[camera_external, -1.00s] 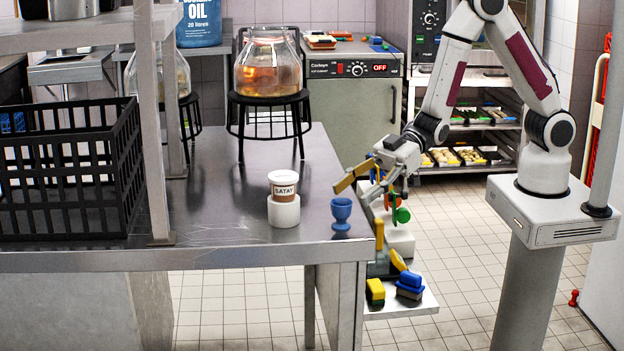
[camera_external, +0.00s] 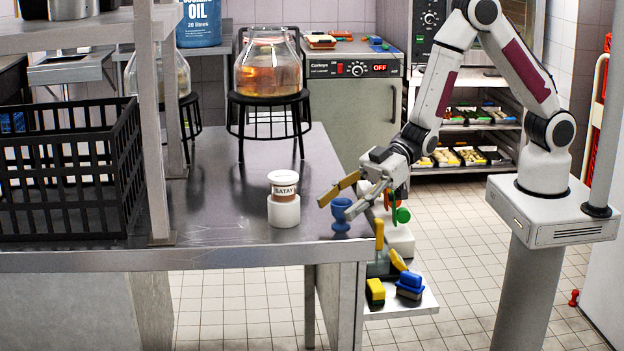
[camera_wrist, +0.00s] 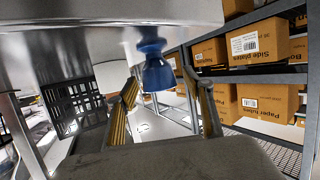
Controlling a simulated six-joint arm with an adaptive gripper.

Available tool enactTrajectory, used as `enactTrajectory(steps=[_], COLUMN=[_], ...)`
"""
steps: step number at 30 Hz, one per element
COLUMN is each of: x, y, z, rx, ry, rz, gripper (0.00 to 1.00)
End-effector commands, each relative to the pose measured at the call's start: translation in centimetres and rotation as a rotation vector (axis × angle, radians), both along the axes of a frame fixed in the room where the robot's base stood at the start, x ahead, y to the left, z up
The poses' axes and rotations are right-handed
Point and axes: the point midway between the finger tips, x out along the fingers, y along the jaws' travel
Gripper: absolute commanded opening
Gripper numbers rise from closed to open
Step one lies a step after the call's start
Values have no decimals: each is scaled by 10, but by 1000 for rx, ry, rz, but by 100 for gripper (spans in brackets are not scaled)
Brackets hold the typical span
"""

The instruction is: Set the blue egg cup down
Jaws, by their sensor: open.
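The blue egg cup (camera_external: 340,225) stands upright on the steel counter (camera_external: 240,225), near its front right corner. My gripper (camera_external: 334,210) is open at the cup, with its two fingers apart and pointing down toward the left. In the wrist view the blue egg cup (camera_wrist: 157,74) appears upside down, between and just beyond the spread fingertips of my gripper (camera_wrist: 160,80). The fingers have yellowish ridged pads. I cannot tell whether either finger touches the cup. One finger partly overlaps the cup in the external view.
A satay tub (camera_external: 284,186) sits on a white round stand (camera_external: 284,211) left of the cup. A black crate (camera_external: 70,180) is at the left. A glass jar on a black stand (camera_external: 268,98) is farther back. Coloured items sit on a low shelf (camera_external: 405,300) right of the counter.

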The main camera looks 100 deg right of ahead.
Motion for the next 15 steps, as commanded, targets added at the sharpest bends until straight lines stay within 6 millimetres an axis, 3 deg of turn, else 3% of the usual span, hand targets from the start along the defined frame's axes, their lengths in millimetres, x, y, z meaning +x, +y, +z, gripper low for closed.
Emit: enactTrajectory(steps=[14,15], x=[0,0], y=[0,0], z=[0,0], rx=[0,0], ry=[0,0], rz=[0,0], gripper=[52,44])
